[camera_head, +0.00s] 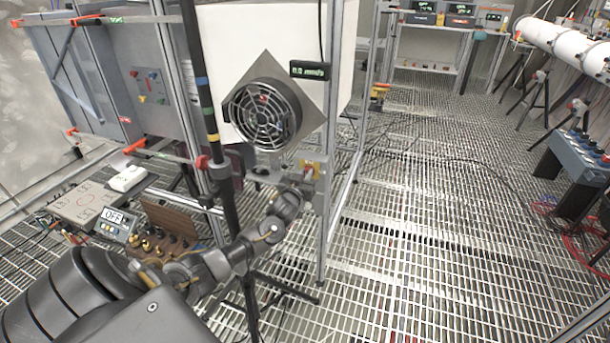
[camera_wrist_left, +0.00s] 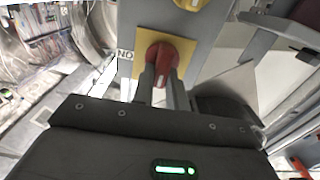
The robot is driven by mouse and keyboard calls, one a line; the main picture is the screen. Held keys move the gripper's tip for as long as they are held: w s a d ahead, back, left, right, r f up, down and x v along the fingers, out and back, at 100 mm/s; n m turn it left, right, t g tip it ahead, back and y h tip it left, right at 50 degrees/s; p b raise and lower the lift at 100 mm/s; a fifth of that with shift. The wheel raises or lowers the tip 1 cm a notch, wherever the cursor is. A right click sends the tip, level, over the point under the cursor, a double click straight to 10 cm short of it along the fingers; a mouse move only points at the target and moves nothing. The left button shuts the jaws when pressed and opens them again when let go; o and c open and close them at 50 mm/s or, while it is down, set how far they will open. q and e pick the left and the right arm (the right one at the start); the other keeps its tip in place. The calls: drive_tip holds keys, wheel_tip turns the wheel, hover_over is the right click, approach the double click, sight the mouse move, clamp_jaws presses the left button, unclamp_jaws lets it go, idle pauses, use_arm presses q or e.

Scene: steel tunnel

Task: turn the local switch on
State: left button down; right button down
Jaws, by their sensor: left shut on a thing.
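The local switch is a red rotary knob (camera_wrist_left: 161,57) on a yellow plate, mounted on a grey box. In the head view the switch's yellow plate (camera_head: 315,166) shows on the frame post, below and right of the fan. My left gripper (camera_wrist_left: 160,85) is shut on the red knob, with its fingers on both sides of it. In the head view my left gripper (camera_head: 303,186) reaches up to the switch from below. The fingers hide part of the knob. My right gripper is not in view.
A round fan (camera_head: 262,114) with a grille is just left of the switch, with a small green-lit display (camera_head: 310,70) above it. A dark pole with coloured bands stands close by my left arm. A meter reading "OFF" (camera_head: 115,217) sits at lower left. The grating floor at right is mostly clear.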

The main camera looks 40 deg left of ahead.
use_arm(q)
drive_tip(key=shift+m+p, duration=0.3)
drive_tip(key=shift+m, duration=0.4)
drive_tip(key=m+p, duration=0.1)
drive_tip(key=m, duration=0.4)
drive_tip(key=m+p, duration=0.1)
drive_tip(key=m, duration=0.5)
drive_tip(key=d+f+m+p, duration=0.1)
drive_tip(key=m+p, duration=0.1)
drive_tip(key=m, duration=0.3)
drive_tip(key=shift+w+f+m, duration=0.1)
drive_tip(key=shift+w+m, duration=0.1)
drive_tip(key=shift+m, duration=0.1)
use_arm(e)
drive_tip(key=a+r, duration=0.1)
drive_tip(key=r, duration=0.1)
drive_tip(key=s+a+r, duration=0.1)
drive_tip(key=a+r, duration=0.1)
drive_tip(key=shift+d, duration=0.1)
